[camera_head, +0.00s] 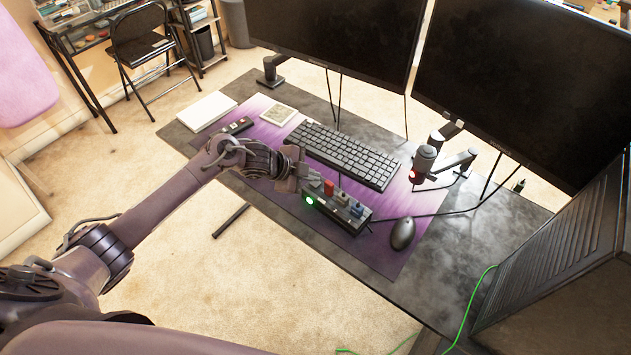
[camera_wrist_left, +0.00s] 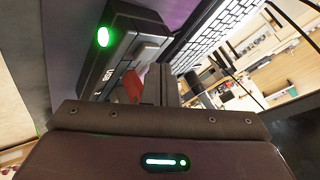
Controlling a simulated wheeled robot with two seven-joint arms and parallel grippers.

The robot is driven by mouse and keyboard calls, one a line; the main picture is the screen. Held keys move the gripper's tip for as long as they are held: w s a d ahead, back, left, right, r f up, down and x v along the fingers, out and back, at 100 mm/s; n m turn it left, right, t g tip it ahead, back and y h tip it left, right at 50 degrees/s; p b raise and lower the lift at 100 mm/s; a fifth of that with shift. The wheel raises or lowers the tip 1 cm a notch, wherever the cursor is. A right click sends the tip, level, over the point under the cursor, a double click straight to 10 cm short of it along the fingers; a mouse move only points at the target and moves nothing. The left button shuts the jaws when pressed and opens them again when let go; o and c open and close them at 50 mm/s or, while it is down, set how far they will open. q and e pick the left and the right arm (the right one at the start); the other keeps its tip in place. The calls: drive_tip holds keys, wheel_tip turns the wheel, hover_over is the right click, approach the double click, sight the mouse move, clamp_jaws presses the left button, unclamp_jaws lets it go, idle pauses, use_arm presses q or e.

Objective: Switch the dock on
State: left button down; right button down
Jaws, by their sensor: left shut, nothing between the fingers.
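The dock (camera_head: 340,208) is a dark box on the purple desk mat, in front of the keyboard. A green light glows on its left end, and a red piece and blue pieces stand on its top. In the left wrist view the dock (camera_wrist_left: 125,45) shows at the upper left with its green light lit. My left gripper (camera_head: 308,180) is shut and empty at the dock's left end, close by the red piece. In the left wrist view its fingers (camera_wrist_left: 160,84) are beside the red piece; I cannot tell whether they touch. My right gripper is not in view.
A keyboard (camera_head: 343,154) lies behind the dock and a mouse (camera_head: 402,233) to its right. Two dark monitors (camera_head: 335,40) stand at the back. A small device with a red light (camera_head: 424,163) stands right of the keyboard. A remote (camera_head: 237,126) and a white box (camera_head: 206,111) lie left.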

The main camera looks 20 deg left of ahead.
sight(311, 184)
use_arm(q)
drive_tip(key=shift+r+p, duration=2.45)
drive_tip(key=shift+r, duration=0.5)
